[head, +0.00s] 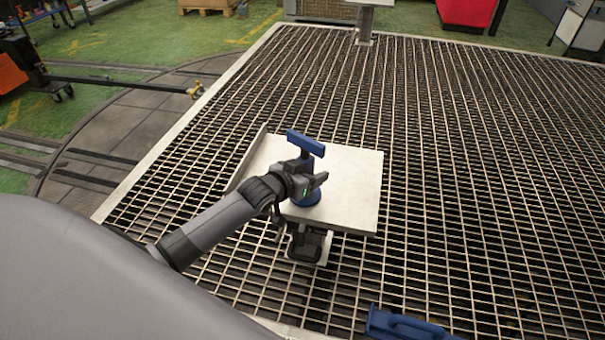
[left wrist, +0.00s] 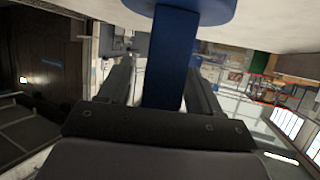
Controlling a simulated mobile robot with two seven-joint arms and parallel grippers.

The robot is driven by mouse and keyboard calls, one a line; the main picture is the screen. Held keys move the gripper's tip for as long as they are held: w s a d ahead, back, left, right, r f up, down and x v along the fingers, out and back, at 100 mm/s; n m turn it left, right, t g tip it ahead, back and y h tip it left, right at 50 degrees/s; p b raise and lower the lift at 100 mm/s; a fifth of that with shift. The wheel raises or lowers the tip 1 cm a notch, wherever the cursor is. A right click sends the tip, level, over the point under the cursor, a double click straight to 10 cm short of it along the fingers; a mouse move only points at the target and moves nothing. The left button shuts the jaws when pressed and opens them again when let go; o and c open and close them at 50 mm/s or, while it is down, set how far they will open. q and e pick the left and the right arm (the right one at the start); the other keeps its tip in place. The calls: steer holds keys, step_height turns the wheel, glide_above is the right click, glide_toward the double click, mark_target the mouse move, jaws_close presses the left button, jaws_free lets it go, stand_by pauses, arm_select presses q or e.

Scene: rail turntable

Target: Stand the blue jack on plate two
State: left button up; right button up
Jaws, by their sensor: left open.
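The blue jack (head: 306,144) stands upright on a white square plate (head: 352,190), with its crossbar at the top and its round base near the plate's middle left. No number shows on this plate, so I cannot tell which plate it is. My left gripper (head: 316,182) is open beside the jack's post, just above its base. In the left wrist view the blue post (left wrist: 172,62) of the jack is between the two open fingers (left wrist: 160,88), and the round base shows at the top edge against the pale plate. My right gripper is not in view.
The plate has a raised lip (head: 247,158) on its left and sits on a dark support (head: 307,243) above a metal grating (head: 460,150). A second pale plate (head: 372,2) on a post stands at the far edge. A blue handled object (head: 408,326) is at the bottom edge.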

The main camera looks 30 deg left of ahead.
arm_select(q)
steer(key=p+v, duration=0.2)
steer(key=v, duration=1)
steer(key=s+d+f+g, duration=0.1)
steer(key=s+d+f, duration=0.3)
steer(key=s, duration=0.5)
steer(key=s+d+f+g, duration=0.1)
steer(key=s+d+f, duration=0.4)
steer(key=s+f, duration=0.4)
steer(key=shift+s+m+g, duration=0.2)
steer(key=shift+m+g, duration=0.2)
steer(key=shift+f, duration=0.1)
steer(key=shift+r, duration=0.2)
